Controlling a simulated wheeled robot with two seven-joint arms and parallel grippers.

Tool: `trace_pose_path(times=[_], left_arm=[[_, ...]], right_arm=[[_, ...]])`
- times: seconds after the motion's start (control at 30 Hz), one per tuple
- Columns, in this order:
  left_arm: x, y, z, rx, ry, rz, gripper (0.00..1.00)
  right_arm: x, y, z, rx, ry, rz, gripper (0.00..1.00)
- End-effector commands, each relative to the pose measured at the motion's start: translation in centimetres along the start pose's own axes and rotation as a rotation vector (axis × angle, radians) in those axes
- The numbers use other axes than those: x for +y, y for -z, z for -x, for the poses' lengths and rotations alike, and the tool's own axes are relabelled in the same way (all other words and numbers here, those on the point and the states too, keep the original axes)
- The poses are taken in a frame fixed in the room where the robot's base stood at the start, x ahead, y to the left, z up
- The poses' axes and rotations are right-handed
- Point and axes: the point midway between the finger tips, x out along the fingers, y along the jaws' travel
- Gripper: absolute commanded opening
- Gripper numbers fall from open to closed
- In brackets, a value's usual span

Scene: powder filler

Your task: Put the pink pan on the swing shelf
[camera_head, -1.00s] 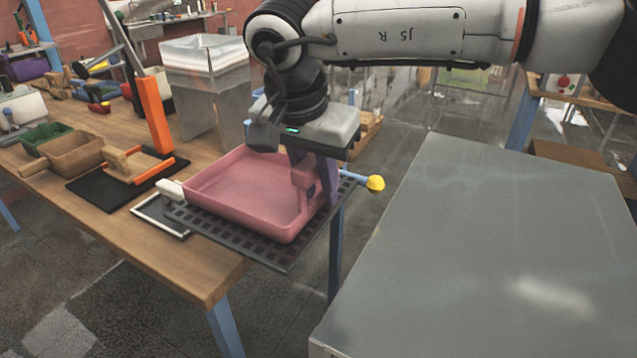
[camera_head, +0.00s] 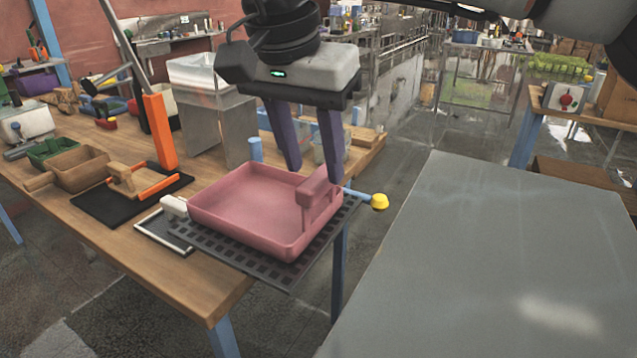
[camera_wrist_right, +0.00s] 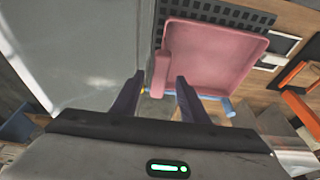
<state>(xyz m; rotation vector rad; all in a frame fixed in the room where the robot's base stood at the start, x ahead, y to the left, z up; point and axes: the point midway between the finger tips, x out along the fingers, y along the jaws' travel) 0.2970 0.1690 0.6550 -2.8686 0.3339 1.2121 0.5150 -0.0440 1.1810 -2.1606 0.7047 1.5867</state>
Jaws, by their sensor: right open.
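The pink pan (camera_head: 248,212) is a shallow square tray with an upright handle block at its right side. It rests on the black perforated swing shelf (camera_head: 235,262) at the end of the wooden table, and it also shows in the right wrist view (camera_wrist_right: 210,58). My right gripper (camera_head: 315,175) is open and empty, with purple fingers above and behind the pan's handle, apart from it in the head view. In the right wrist view its fingertips (camera_wrist_right: 158,82) are spread near the handle. My left gripper is not in view.
A blue rod with a yellow knob (camera_head: 379,202) sticks out right of the shelf. A grey flat-topped surface (camera_head: 500,260) fills the right. An orange post (camera_head: 160,130), wooden trays (camera_head: 80,168) and a clear bin (camera_head: 200,75) stand on the wooden table (camera_head: 150,265).

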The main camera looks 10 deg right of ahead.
Motion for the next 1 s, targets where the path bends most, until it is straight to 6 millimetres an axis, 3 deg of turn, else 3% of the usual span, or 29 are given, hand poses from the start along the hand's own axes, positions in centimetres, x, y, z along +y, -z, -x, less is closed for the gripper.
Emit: trace_pose_path(times=[0.1, 0.23, 1.0], left_arm=[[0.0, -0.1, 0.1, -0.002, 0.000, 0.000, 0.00], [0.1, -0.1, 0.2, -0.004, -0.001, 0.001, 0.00], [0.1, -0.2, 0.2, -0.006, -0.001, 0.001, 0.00]], right_arm=[[-0.1, 0.0, 1.7, 0.001, 0.001, 0.001, 0.40], [0.0, 0.0, 2.4, 0.000, 0.000, 0.002, 0.40], [0.0, 0.0, 2.5, 0.000, 0.000, 0.000, 0.40]])
